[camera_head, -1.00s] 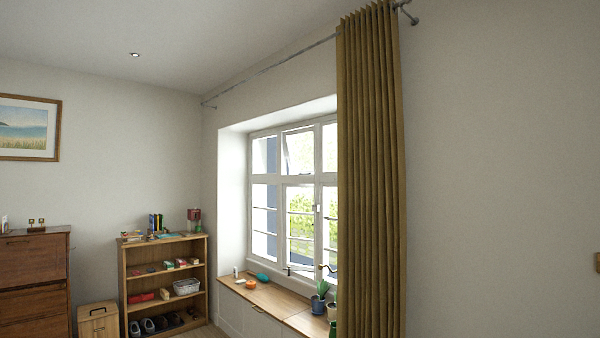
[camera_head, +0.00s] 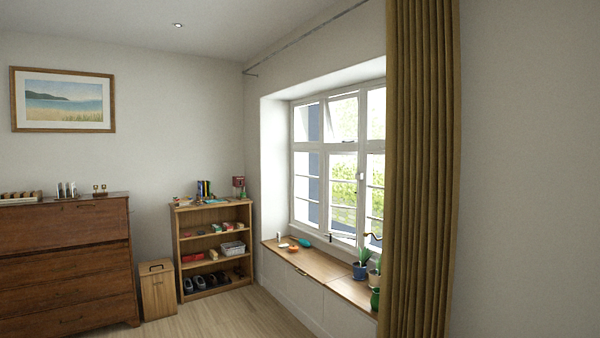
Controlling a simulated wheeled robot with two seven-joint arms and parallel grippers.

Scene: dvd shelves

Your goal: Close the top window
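The window (camera_head: 324,147) is set in a deep white recess on the right-hand wall, with a row of small top panes above taller lower panes. The middle top pane (camera_head: 343,118) looks tilted out of line with its frame, so it appears open. A handle or stay shows low on the lower panes, near the sill. The right part of the window is hidden behind the curtain. Neither of my grippers is in view.
A mustard curtain (camera_head: 420,170) hangs at the window's right side. A wooden window seat (camera_head: 318,272) below holds potted plants (camera_head: 361,268) and small items. A bookshelf (camera_head: 213,262), a wooden bin (camera_head: 158,290) and a dresser (camera_head: 62,265) stand left. Floor (camera_head: 230,318) in front is clear.

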